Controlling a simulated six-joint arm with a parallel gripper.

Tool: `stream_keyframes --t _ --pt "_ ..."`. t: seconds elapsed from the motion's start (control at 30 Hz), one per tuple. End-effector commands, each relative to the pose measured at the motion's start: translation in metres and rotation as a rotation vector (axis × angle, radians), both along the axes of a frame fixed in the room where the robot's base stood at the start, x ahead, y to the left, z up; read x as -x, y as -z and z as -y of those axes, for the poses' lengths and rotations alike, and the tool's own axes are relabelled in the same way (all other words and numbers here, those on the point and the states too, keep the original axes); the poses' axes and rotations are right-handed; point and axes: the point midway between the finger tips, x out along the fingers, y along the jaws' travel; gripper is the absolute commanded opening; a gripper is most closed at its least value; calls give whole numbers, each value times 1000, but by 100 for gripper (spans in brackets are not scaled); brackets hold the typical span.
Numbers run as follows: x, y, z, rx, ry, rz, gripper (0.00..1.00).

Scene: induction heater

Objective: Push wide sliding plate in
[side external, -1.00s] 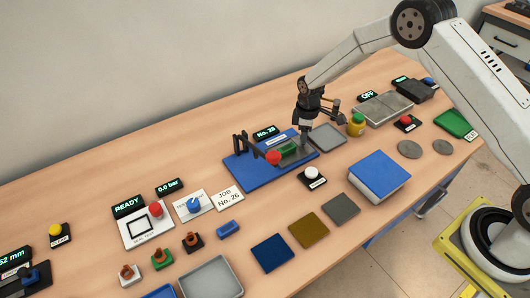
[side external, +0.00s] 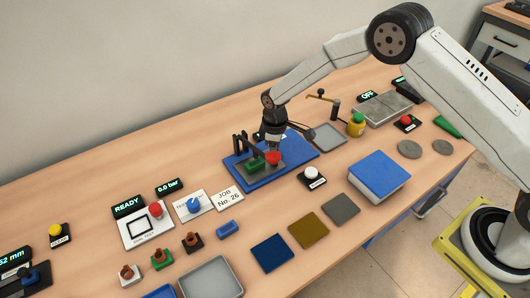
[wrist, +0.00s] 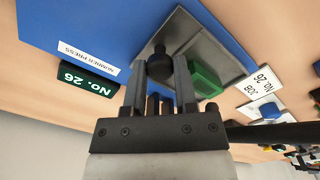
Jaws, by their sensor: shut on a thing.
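The wide sliding plate is a grey metal plate (side external: 283,163) on the blue base (side external: 302,150) of the number press, and shows in the wrist view (wrist: 208,45). A green block (side external: 255,164) sits on it, also in the wrist view (wrist: 205,78). The block is beside the black press frame (side external: 239,146). My gripper (side external: 273,147) is over the plate. In the wrist view its fingers (wrist: 160,72) are shut on the plate's black knob (wrist: 159,60).
A white button (side external: 312,174) stands in front of the base. A grey tray (side external: 328,137) is right of it, and a blue box (side external: 379,174) lies further right. A JOB No. 26 card (side external: 229,198) lies to the left. The table behind the base is clear.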

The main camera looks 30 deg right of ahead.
Motion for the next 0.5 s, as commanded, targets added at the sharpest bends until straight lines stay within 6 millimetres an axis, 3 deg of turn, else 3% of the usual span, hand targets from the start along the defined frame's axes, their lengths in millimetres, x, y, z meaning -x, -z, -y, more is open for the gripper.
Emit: stream_keyframes --t 0.13,0.17,0.23,0.27,0.5 --pt "1 0 -6 -6 -4 0 0" --pt "1 0 -7 -6 -4 1 45" --pt "1 0 -6 -6 -3 1 67" --pt "1 0 -6 -5 -3 1 71" --pt "0 0 -4 -4 -3 1 71"
